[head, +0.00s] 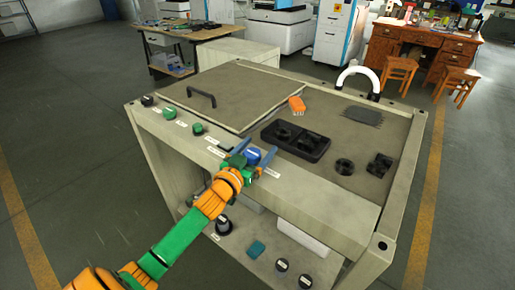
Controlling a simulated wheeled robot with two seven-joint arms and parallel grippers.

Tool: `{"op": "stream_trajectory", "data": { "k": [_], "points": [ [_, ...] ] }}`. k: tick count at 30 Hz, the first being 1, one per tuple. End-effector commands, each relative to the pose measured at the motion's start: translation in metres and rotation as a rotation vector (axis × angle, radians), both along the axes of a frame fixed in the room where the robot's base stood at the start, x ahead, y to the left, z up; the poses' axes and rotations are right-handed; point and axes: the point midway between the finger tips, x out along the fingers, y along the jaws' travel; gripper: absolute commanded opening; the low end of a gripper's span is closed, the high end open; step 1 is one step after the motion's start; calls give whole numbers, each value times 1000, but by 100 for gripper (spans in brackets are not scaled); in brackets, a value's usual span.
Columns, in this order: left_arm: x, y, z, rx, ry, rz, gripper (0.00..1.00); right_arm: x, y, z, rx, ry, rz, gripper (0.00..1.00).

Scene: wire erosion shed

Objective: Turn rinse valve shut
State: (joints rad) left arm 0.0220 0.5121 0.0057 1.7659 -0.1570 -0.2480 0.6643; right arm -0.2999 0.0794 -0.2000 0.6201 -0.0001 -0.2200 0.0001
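A row of round valve knobs runs along the front edge of the grey workbench (320,195): a black knob (147,100), a green knob (168,112), another green knob (198,128) and a blue knob (253,154). Small white labels sit by them, too small to read, so I cannot tell which is the rinse valve by its label. My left gripper (250,157) is at the blue knob, with its fingers spread on either side of it. I cannot tell whether a finger touches the knob. My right gripper is out of view.
On the bench top are a lid with a black handle (201,97), an orange brush (297,104), a black tray (295,140), a black ring (344,166) and a white curved spout (358,75). A lower shelf holds a teal block (257,249). Floor is clear at left.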

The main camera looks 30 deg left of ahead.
Motion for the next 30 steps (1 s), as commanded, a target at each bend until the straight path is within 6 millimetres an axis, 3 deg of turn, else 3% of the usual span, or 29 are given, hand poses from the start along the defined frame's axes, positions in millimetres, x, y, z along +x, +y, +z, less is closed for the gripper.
{"op": "stream_trajectory", "data": {
  "k": [6, 18, 30],
  "points": [
    [-5, -1, 0, -1, 0, -1, 89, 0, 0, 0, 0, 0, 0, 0],
    [-65, -4, -1, -1, 2, 0, 89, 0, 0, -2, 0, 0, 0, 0],
    [-71, -4, 0, 0, 0, 0, 89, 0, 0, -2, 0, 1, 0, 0]
  ]
}}
